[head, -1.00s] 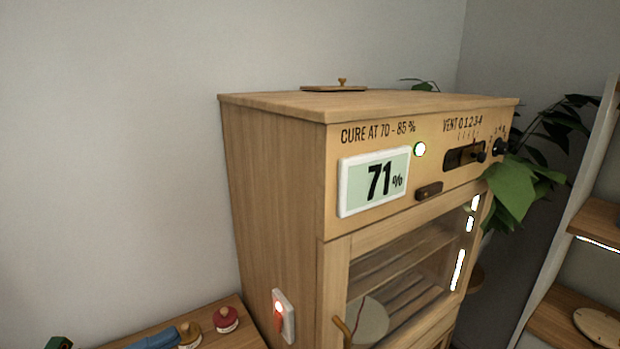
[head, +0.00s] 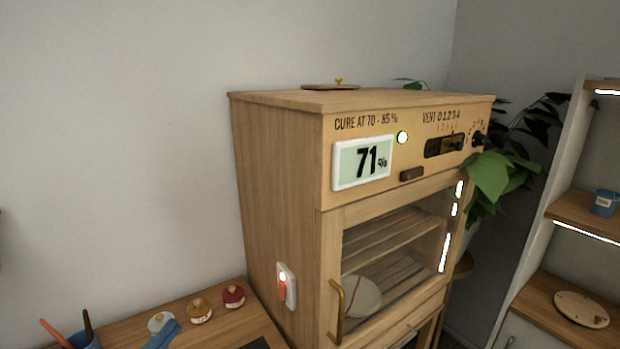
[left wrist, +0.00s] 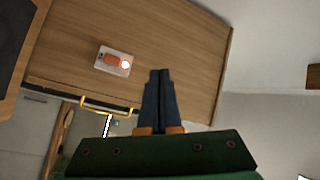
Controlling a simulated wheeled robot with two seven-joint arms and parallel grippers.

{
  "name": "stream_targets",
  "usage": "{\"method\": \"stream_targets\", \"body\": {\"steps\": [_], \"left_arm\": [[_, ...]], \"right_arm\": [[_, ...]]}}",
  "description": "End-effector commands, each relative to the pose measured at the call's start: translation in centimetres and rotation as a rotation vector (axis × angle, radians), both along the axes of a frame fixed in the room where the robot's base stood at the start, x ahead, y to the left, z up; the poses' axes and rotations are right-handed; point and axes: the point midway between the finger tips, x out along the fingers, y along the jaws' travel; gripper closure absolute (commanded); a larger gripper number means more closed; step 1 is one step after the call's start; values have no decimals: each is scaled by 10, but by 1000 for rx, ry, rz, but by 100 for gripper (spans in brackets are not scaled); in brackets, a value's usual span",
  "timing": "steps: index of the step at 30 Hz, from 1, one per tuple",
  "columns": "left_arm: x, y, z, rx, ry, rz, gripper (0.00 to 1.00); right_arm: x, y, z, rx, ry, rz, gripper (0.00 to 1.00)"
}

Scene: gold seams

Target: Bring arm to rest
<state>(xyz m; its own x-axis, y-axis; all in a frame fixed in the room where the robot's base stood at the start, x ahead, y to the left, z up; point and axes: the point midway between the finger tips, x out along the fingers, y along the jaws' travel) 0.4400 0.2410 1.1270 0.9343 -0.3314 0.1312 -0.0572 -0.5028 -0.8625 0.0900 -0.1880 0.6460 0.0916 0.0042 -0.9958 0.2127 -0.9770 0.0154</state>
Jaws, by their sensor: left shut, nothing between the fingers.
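My left gripper (left wrist: 159,74) shows in the left wrist view, its two dark fingers together with nothing between them. It is in front of the wooden side of the curing cabinet (left wrist: 180,50); how far off, I cannot tell. I cannot make out either gripper in the head view, and my right gripper is in neither view.
A red switch (head: 283,286) glows on the cabinet's side. A wooden bench (head: 225,325) at lower left holds small lidded jars (head: 200,310), a blue item (head: 166,333) and a blue cup of tools (head: 85,340). Shelves (head: 575,215) stand at right, with a plant (head: 495,175) between.

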Motion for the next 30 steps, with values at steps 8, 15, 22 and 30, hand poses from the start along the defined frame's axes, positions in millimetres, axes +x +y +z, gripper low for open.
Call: {"method": "stream_targets", "body": {"steps": [8, 15, 22, 30], "left_arm": [[-33, 10, -111, -348, 526, 429, 100], [-123, -29, -189, -539, 1054, 669, 100], [-210, -78, -210, -610, 1472, 764, 100], [-206, -76, -333, -571, 1513, 787, 100]], "right_arm": [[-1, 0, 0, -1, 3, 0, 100], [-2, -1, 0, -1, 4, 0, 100], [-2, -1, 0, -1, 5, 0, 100], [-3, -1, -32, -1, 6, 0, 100]]}}
